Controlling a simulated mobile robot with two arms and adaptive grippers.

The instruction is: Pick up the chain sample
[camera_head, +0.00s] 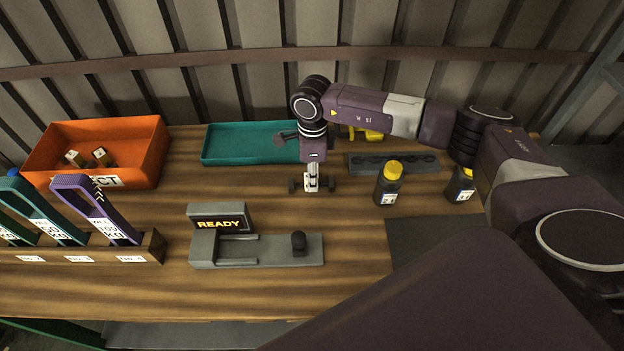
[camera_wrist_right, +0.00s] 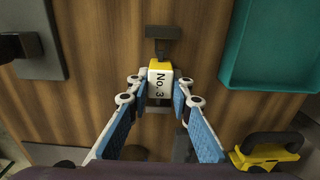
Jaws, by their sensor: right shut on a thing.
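My right gripper (camera_head: 311,181) points down over the middle of the table, just in front of the teal tray. In the right wrist view its fingers (camera_wrist_right: 164,92) are shut on a small white block with a yellow top, the chain sample (camera_wrist_right: 160,80), marked "No. 3". Dark end pieces of the sample (camera_head: 294,185) stick out on both sides of the fingers in the head view. It is at or close to the table top; I cannot tell if it touches. My left gripper is not in view.
A grey device (camera_head: 300,249) with a "READY" display stands in front. An orange bin (camera_head: 140,137) with small pieces is at left, behind a rack (camera_head: 152,249) of labelled handles. The teal tray (camera_head: 240,145), a dark chain-like strip (camera_head: 393,162) and yellow-capped bottles (camera_head: 388,188) are near.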

